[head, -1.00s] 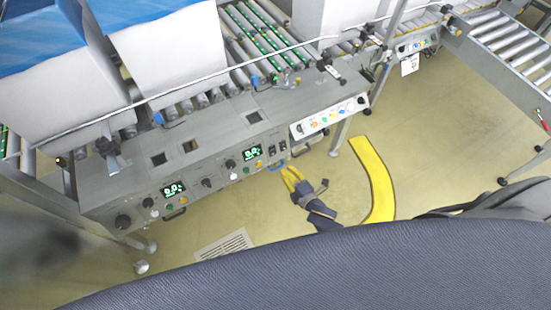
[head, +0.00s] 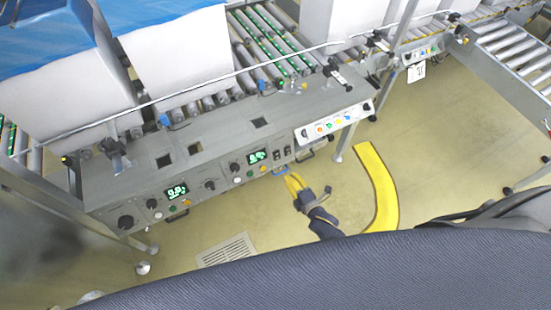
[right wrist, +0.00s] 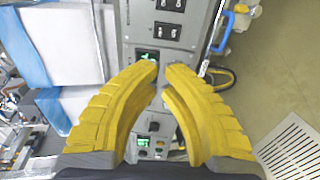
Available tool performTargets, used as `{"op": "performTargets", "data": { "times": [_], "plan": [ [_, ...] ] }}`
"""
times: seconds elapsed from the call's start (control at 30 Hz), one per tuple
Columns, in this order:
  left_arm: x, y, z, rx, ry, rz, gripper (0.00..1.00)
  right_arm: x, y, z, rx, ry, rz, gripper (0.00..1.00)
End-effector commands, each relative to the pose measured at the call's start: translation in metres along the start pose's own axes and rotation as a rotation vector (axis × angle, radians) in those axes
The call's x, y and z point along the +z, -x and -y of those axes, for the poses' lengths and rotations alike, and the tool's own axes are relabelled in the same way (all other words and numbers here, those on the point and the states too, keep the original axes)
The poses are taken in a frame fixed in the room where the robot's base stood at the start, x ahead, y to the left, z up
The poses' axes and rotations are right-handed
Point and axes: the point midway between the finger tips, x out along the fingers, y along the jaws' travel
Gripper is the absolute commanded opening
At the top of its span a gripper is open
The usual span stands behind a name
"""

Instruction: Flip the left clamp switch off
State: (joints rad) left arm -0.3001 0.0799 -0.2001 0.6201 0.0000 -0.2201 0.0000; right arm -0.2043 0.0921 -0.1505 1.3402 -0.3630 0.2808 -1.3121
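Black rocker switches (head: 281,154) sit in a small group on the grey control panel (head: 220,177), right of a green display. In the right wrist view they show as two switch plates, the nearer one (right wrist: 168,31) and another at the top edge (right wrist: 170,5). I cannot tell from the labels which is the left clamp switch. My right gripper (head: 288,178) has yellow fingers and is just in front of the panel's lower edge, near the switches. In the right wrist view its fingertips (right wrist: 163,70) are apart with nothing between them. My left gripper is not in view.
Green displays (head: 177,191), knobs and buttons line the panel. A blue handle (right wrist: 222,33) sticks out beside the switches. A white button box (head: 334,121) is at the panel's right. White boxes (head: 185,58) stand on the rollers behind.

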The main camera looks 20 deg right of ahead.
Motion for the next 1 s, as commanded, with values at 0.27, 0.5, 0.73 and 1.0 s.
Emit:
{"op": "performTargets", "data": {
  "times": [0.27, 0.5, 0.73, 1.0],
  "plan": [
    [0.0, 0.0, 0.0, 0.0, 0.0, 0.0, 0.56, 0.0, -0.044, -0.001, 0.002, -0.001, 0.0, 0.0],
    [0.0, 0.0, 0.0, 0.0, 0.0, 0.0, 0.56, 0.0, -0.085, -0.001, 0.0, -0.001, 0.0, 0.0],
    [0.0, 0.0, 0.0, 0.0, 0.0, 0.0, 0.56, 0.0, -0.114, -0.001, -0.001, 0.001, 0.0, 0.0],
    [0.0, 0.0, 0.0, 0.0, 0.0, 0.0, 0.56, 0.0, -0.129, 0.0, -0.001, 0.0, 0.0, 0.0]
  ]
}}
